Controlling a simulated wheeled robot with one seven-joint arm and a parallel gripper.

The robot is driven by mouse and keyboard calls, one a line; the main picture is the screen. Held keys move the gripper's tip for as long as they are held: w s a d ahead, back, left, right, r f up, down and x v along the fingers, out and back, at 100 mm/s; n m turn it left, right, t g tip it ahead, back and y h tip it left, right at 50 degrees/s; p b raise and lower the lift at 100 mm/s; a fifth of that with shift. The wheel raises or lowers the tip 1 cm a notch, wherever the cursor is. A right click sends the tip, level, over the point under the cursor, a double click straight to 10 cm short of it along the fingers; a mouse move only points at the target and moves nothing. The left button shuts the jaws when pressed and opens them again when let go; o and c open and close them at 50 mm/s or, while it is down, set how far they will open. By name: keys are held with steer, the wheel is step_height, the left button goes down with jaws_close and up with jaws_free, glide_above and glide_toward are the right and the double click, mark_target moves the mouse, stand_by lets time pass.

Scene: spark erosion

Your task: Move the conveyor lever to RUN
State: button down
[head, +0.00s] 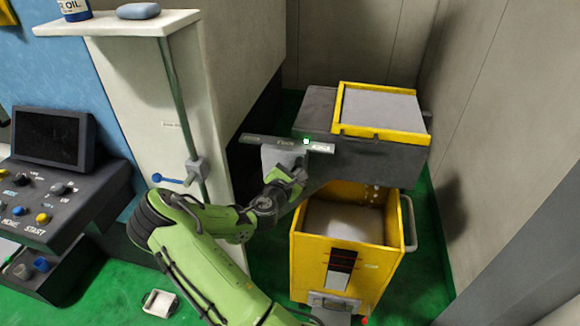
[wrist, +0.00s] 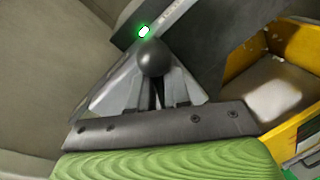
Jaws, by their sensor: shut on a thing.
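The conveyor lever shows as a dark round knob (wrist: 152,57) in the wrist view. My gripper (wrist: 153,78) has its two grey fingers closed about the lever just below the knob. In the head view my gripper (head: 284,160) is in front of the grey label plate (head: 262,139) on the dark conveyor housing, and the knob is hidden there. A small green light glows on the plate (head: 306,141), right of its middle; it also shows just beyond the knob in the wrist view (wrist: 144,32). The plate's lettering is too small to read surely.
A yellow bin (head: 308,247) stands below the conveyor, with a yellow-framed tray (head: 345,108) above. A blue-ended lever (head: 172,181) is on the white cabinet at left. A control panel (head: 50,185) stands far left.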

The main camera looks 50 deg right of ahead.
steer(key=shift+s+d+r+m, duration=0.1)
steer(key=shift+s+d+m, duration=0.2)
steer(key=shift+m, duration=0.2)
steer(key=shift+s, duration=0.1)
steer(key=c, duration=1.3)
jaws_free()
steer(key=shift+s, duration=0.1)
steer(key=shift+f, duration=0.2)
steer(key=shift+a, duration=0.1)
